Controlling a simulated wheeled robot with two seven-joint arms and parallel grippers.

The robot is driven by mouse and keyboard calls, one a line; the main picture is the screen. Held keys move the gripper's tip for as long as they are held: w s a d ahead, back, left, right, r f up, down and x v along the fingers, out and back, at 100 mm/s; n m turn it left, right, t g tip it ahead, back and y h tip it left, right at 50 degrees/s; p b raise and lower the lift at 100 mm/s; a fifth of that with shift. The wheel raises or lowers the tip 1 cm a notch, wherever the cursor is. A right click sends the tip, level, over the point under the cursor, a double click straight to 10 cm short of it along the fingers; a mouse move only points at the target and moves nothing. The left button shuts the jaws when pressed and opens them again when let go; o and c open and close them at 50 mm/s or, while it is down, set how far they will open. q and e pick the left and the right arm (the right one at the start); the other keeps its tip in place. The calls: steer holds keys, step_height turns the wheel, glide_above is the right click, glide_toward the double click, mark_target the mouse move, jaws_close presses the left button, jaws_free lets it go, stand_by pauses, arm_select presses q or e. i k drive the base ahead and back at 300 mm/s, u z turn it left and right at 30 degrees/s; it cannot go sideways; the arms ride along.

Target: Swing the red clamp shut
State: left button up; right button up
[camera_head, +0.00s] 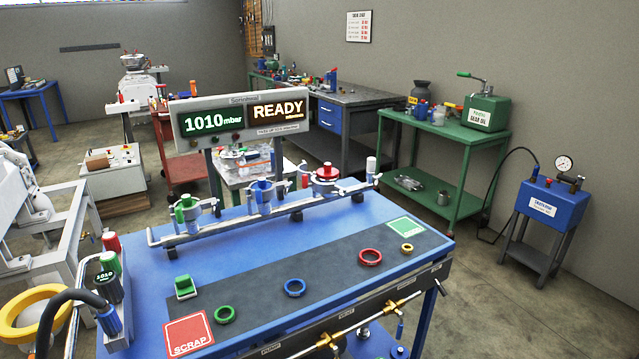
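The red-marked port (326,174) stands at the right part of the silver manifold rail (290,207) on the blue bench (240,222). A red disc with a knob sits on top of it. Silver metal clamp parts (347,185) show around and to the right of the port. They are too small to tell how far the clamp is open. The blue port (262,190) and green port (187,209) stand farther left on the same rail. Neither of my grippers shows in the head view.
Green, blue and red rings (370,257) and a small yellow ring (407,248) lie on the dark mat. A green block (185,286) and a red SCRAP pad (188,333) are at left. A display reading 1010 mbar READY (240,115) stands behind the rail.

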mark_target(317, 186)
steer(key=z, duration=2)
steer(key=i, duration=1.6)
steer(key=u, duration=3.2)
